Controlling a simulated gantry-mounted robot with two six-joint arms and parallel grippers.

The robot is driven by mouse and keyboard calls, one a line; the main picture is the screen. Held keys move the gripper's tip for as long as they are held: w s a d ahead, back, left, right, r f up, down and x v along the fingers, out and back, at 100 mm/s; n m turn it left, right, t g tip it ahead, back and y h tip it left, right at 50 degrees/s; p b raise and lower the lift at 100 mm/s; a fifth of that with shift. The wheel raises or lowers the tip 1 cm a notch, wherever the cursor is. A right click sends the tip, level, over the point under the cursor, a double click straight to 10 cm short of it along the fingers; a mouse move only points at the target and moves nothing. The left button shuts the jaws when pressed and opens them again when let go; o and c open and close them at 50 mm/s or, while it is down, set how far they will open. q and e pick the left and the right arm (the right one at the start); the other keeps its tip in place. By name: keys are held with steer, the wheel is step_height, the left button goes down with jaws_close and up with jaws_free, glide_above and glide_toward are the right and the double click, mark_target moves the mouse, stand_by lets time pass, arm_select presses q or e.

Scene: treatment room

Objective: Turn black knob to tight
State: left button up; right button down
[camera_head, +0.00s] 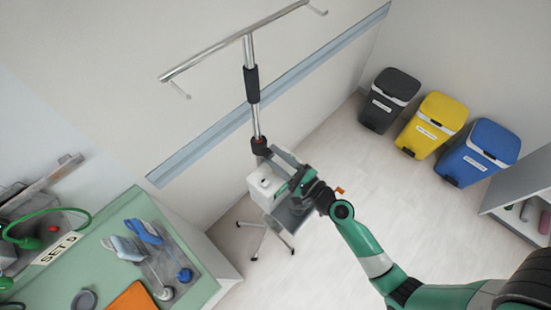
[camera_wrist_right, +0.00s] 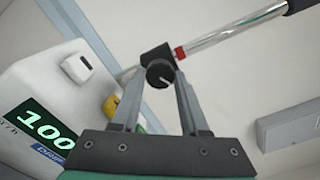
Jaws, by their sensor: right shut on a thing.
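The black knob (camera_wrist_right: 160,74) sits on a dark clamp on the metal pole (camera_wrist_right: 225,36) in the right wrist view. A white line marks the knob's face. My right gripper (camera_wrist_right: 161,72) is shut on the knob, with one finger on each side. In the head view the dark clamp (camera_head: 259,146) shows on the pole, but the knob cannot be made out there. My right arm reaches in from the lower right. My left gripper is not in view.
A white pump (camera_wrist_right: 45,90) with a green "100" display stands close beside my right gripper. Black (camera_head: 390,100), yellow (camera_head: 432,124) and blue (camera_head: 480,152) bins stand along the wall. A green-topped counter (camera_head: 100,262) with tools is at lower left.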

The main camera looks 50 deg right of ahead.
steer(key=n+b, duration=0.2)
steer(key=n, duration=0.4)
steer(key=shift+n, duration=0.3)
steer(key=n+b, duration=0.3)
steer(key=n, duration=0.2)
steer(key=shift+n, duration=0.4)
steer(key=shift+r, duration=0.1)
steer(key=shift+c, duration=2.1)
jaws_free()
